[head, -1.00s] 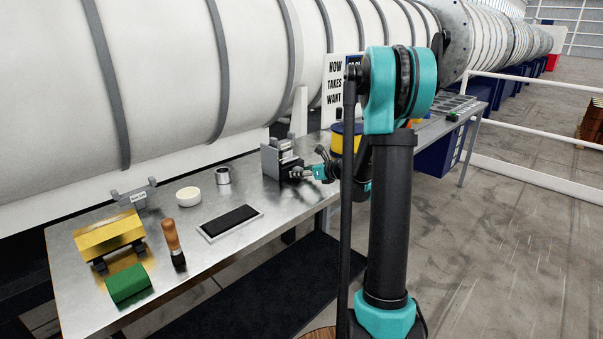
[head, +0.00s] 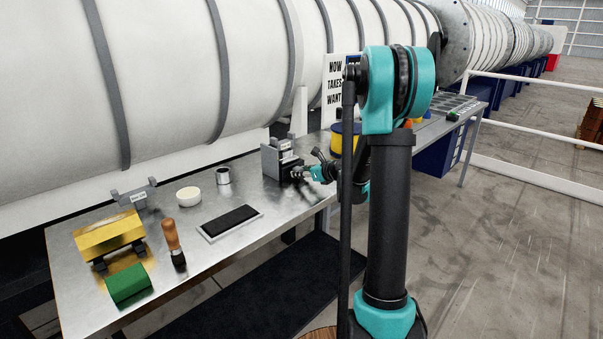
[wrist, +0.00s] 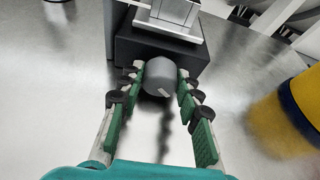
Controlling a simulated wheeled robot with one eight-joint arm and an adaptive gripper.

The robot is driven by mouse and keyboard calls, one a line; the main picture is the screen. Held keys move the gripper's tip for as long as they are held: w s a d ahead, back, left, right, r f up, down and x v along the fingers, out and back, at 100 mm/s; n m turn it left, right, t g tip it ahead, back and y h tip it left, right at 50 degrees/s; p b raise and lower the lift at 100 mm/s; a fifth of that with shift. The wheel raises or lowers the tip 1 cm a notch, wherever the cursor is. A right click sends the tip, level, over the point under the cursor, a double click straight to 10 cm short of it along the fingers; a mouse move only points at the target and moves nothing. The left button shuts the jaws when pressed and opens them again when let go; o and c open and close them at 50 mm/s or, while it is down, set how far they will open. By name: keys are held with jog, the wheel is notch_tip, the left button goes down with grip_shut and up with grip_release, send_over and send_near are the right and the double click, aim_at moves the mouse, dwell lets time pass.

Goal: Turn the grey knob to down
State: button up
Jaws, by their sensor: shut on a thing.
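The grey knob (wrist: 160,77) is a round cap with a pale pointer line on its face, on the front of a dark box (wrist: 123,45). In the wrist view the line slants, running toward the lower right of the knob. My gripper (wrist: 161,82) has its two green-padded fingers on either side of the knob, shut on it. In the head view the dark grey box (head: 284,160) stands on the metal bench, and my gripper (head: 304,172) reaches its front from the right. The knob itself is too small to make out there.
On the metal bench (head: 90,240) stand a metal cup (head: 223,176), a white round dish (head: 188,195), a black pad in a tray (head: 231,221), a wooden-handled tool (head: 173,242), a yellow block (head: 108,236) and a green block (head: 128,284). A yellow and blue drum (wrist: 300,105) is right of my gripper.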

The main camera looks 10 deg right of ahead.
jog(key=shift+a+n+t+h, duration=0.1)
jog(key=shift+n+t+h, duration=0.5)
jog(key=shift+n, duration=0.5)
jog(key=o, duration=1.2)
jog(key=shift+c, duration=0.2)
jog(key=v, duration=1.2)
